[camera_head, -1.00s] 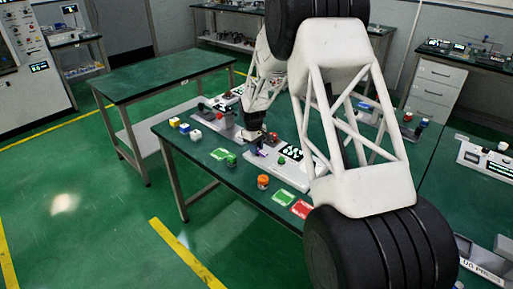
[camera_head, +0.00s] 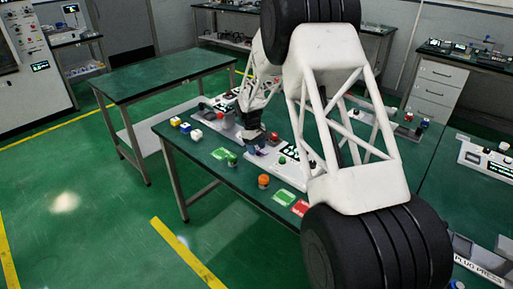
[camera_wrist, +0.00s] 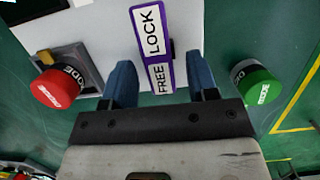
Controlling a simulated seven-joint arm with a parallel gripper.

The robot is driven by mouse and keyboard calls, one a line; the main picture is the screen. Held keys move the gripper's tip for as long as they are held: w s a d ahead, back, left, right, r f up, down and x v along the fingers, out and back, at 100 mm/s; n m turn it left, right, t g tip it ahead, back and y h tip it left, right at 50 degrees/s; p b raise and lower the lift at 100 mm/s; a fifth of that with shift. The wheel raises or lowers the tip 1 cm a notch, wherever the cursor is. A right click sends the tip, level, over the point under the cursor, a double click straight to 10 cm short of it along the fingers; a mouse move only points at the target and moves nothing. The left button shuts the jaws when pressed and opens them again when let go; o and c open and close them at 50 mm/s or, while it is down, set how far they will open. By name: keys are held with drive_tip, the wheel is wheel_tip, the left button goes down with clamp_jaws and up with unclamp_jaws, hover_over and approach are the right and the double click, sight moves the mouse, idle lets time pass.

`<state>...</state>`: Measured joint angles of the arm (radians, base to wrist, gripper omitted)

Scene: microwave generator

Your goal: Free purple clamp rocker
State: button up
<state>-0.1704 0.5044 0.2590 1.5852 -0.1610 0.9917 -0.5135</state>
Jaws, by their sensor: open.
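The purple clamp rocker (camera_wrist: 138,14) shows in the wrist view as a purple-framed plate with a white LOCK label at its upper end and a white FREE label at its lower end. It is fixed on a pale panel. My gripper (camera_wrist: 160,72) is open, with one blue finger on each side of the rocker near the FREE end. There are gaps between the fingers and the rocker; contact cannot be seen. In the head view my gripper (camera_head: 254,146) points down at the station on the green bench, and the rocker is mostly hidden there.
A red knob (camera_wrist: 52,92) on the left and a green knob (camera_wrist: 258,88) on the right flank my gripper. An orange-topped part (camera_head: 263,181), a green pad (camera_head: 284,198) and a red pad (camera_head: 301,208) lie near the bench's front edge. Small coloured blocks (camera_head: 185,127) sit at the left.

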sight(260, 149)
drive_tip(key=shift+v, duration=3.9)
drive_tip(key=shift+s+d+r+t+y, duration=0.25)
drive_tip(key=shift+s+d+t+y, duration=0.2)
drive_tip(key=shift+s+d, duration=0.15)
drive_tip(key=shift+s+d+r+t+y, duration=0.3)
drive_tip(key=shift+s+d+t+y, duration=0.15)
drive_tip(key=shift+s+d, duration=0.15)
drive_tip(key=shift+f, duration=0.15)
drive_tip(key=shift+f, duration=3.8)
